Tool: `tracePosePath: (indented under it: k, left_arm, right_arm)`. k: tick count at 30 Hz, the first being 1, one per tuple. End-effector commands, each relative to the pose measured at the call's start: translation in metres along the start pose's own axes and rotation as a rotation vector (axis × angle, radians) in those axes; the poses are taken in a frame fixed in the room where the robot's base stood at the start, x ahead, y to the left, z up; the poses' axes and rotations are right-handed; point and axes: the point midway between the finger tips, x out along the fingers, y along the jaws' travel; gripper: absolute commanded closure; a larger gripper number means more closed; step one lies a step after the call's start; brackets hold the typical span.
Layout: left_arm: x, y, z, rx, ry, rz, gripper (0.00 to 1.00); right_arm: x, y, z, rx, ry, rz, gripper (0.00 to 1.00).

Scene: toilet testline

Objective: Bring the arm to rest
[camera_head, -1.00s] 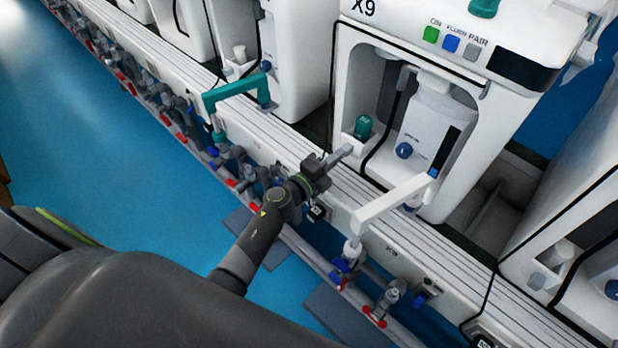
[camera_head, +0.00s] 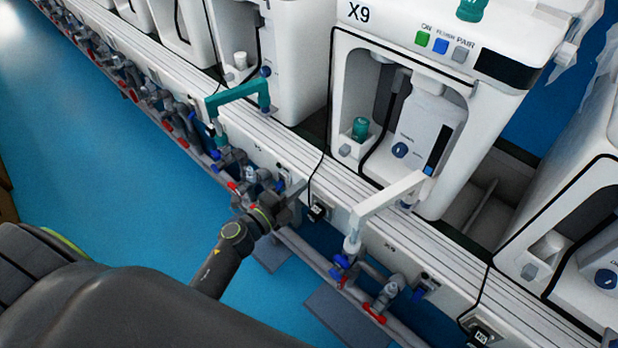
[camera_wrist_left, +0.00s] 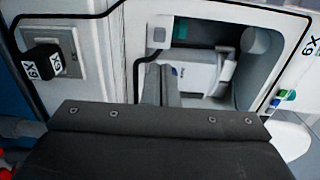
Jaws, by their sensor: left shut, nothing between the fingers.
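My left gripper (camera_head: 298,190) shows in the head view at the end of the dark left arm (camera_head: 232,243). It is shut and empty, held in front of the white rail below the X9 unit (camera_head: 405,60). In the left wrist view the shut fingers (camera_wrist_left: 171,84) point toward the open bay of the X9 unit (camera_wrist_left: 215,75), apart from it as far as I can tell. My right gripper is in neither view.
A white pipe arm (camera_head: 388,204) and a teal pipe arm (camera_head: 238,90) reach across the rail (camera_head: 300,150). A black X9 plug (camera_wrist_left: 45,62) sits in a wall socket. Valves with red handles (camera_head: 372,313) line the lower pipe. Blue floor (camera_head: 100,180) lies open at left.

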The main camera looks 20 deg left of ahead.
Motion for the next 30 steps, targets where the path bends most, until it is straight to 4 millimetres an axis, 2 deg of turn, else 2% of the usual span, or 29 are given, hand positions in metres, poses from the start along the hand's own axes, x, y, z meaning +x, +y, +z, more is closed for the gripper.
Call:
tracePosePath:
  k: [11, 14, 16, 20, 23, 27, 30]
  left_arm:
    - [-0.008, 0.002, 0.001, -0.01, -0.009, 0.003, 1.0]
    - [-0.014, 0.012, 0.011, -0.081, -0.072, 0.021, 1.0]
    - [-0.025, 0.028, 0.024, -0.183, -0.165, 0.05, 1.0]
    - [-0.065, 0.081, 0.052, -0.461, -0.421, 0.146, 1.0]
    - [-0.11, 0.133, 0.062, -0.69, -0.642, 0.249, 1.0]
    - [-0.183, 0.203, 0.051, -0.99, -0.94, 0.417, 1.0]
    - [-0.231, 0.24, 0.029, -1.16, -1.116, 0.534, 1.0]
  right_arm:
    - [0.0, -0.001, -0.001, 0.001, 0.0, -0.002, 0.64]
    - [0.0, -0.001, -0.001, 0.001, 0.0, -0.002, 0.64]
    - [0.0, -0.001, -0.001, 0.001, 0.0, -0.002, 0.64]
    - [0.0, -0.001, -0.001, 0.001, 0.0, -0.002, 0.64]
    - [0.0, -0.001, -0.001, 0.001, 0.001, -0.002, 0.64]
    - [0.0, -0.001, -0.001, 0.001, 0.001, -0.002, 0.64]
    - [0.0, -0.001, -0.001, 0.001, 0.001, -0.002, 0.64]
